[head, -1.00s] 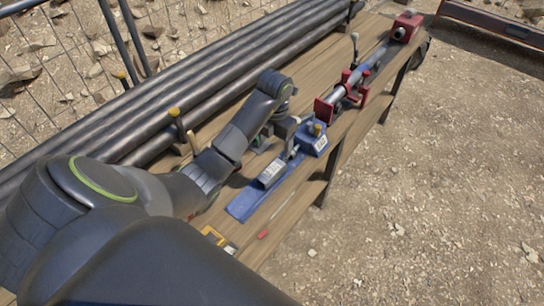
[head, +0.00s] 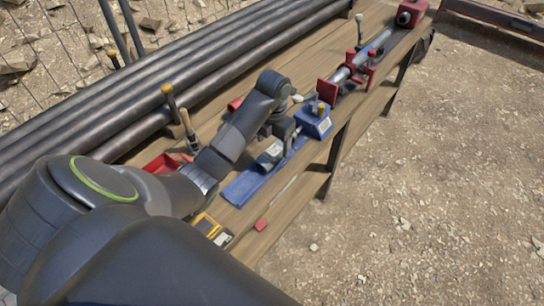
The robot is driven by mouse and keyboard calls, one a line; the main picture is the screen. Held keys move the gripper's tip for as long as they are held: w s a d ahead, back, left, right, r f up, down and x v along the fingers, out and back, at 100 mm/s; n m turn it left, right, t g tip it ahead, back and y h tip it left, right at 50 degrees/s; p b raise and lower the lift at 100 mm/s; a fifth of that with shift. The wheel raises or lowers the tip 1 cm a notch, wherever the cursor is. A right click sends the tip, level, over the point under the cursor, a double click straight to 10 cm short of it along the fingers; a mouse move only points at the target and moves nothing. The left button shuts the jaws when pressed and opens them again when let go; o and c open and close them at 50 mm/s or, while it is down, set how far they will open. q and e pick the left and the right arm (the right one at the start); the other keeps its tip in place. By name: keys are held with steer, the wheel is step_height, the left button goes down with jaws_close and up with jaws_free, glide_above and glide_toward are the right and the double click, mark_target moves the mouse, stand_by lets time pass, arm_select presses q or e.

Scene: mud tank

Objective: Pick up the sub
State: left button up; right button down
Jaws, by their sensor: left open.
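A short grey metal piece (head: 269,156), which looks like the sub, lies on a blue strip (head: 241,191) on the wooden bench. My left gripper (head: 283,138) is open, just above and beside the grey piece's far end. The arm's wrist hides part of this area, and I cannot tell whether the fingers touch the piece. My right gripper is not in view.
A blue block (head: 314,121) with a yellow top stands close right of the gripper. A red vise-like holder (head: 328,89) with a rod is beyond it. Long dark pipes (head: 130,95) line the back. A yellow device (head: 212,229) and a hammer-like tool (head: 188,131) lie nearer.

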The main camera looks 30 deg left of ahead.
mark_target(272, 152)
arm_select(q)
step_height(272, 152, down, 4)
steer(key=shift+s+a+r+p, duration=0.1)
steer(key=shift+r+p, duration=0.15)
steer(key=shift+p, duration=0.15)
